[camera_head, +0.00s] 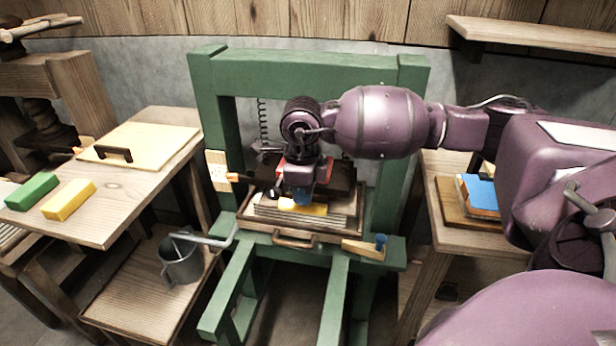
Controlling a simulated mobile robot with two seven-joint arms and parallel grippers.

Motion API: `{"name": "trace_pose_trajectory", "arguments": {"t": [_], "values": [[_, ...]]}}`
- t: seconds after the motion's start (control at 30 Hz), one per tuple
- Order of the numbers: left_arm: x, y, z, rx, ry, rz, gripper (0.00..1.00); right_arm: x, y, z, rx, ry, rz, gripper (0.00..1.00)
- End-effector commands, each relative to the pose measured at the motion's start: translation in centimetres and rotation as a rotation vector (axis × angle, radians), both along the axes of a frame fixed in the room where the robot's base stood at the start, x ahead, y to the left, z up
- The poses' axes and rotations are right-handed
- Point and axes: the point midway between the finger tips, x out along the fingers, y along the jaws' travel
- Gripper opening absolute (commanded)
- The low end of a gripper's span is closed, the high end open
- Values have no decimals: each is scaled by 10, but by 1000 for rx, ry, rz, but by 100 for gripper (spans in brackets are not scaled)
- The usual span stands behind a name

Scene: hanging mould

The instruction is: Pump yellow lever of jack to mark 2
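A green press frame (300,62) stands in the middle. A red and black body, probably the jack (340,175), sits inside it and is mostly hidden behind my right gripper (301,198). A yellow piece, probably the yellow lever (312,210), shows just below the gripper's blue fingertips, above a stack of boards or sheets (335,222). I cannot tell whether the fingers touch it or are closed around it. A pale scale plate (218,171) is on the left post, with an orange tip (233,177) beside it; its marks are too small to read. My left gripper is not in view.
A grey can (180,262) stands on a low shelf. A side table at right holds a blue-topped stack (480,193).

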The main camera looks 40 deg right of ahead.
Motion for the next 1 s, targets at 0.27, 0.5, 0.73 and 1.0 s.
{"name": "trace_pose_trajectory", "arguments": {"t": [0.27,0.5,0.73,1.0], "values": [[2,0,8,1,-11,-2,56,0,0,5,0,-4,-1,0],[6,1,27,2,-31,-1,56,0,0,37,0,-6,0,0],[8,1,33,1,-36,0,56,0,0,47,-1,-1,0,0],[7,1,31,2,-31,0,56,0,0,48,-1,-1,0,0]]}}
